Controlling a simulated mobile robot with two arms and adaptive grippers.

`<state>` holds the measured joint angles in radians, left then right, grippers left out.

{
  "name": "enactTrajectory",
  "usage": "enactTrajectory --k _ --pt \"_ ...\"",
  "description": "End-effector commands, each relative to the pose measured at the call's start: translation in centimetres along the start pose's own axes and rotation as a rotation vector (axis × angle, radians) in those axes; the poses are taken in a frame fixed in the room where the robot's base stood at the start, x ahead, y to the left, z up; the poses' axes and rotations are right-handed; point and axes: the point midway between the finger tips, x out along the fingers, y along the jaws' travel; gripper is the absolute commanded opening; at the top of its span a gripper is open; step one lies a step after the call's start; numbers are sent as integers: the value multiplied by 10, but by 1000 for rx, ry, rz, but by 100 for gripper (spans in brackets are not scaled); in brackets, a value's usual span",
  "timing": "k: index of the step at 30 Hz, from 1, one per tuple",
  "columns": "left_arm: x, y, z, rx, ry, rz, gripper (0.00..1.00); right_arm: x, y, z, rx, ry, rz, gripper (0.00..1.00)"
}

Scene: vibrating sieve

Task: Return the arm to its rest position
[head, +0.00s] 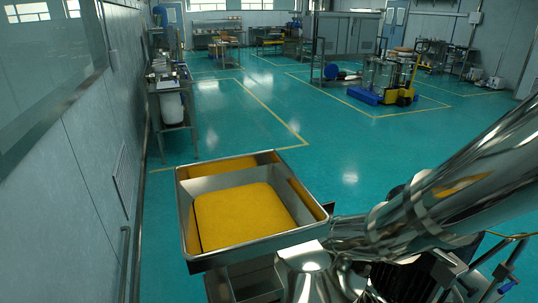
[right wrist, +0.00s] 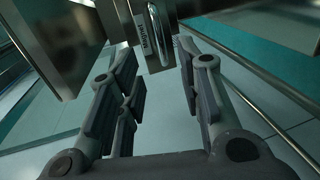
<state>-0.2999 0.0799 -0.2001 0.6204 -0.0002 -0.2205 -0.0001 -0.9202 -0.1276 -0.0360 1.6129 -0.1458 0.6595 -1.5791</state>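My right gripper (right wrist: 156,58) is in the right wrist view. Its two grey fingers stand wide apart, with nothing clamped between them. A shiny curved metal handle (right wrist: 159,32) on a metal cabinet face is just beyond the fingertips, near the middle of the gap; I cannot tell whether a finger touches it. The right gripper cannot be made out in the head view. My left gripper shows in neither view.
A wall (head: 75,190) runs along the left, with a side table (head: 172,85). Green floor (head: 240,110) beyond is open. A yellow-and-blue pallet lifter (head: 385,92) stands farther back.

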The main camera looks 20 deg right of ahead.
Motion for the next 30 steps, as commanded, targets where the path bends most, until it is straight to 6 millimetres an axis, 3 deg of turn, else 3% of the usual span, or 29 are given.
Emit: enactTrajectory --k 4,7,12,16,21,24,30 --pt "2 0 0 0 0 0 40 3 -13 -2 38 7 -28 34" --pt "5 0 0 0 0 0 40 9 -49 -8 148 22 -113 34" --pt "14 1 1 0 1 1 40 16 -150 -17 455 2 -377 34" --pt "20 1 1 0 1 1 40 10 -226 -14 681 -93 -596 34" --pt "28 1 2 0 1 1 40 -9 -309 7 927 -326 -843 34" --pt "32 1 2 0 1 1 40 -23 -345 27 1034 -502 -944 34" --pt "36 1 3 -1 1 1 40 -48 -381 60 1155 -789 -1031 34"
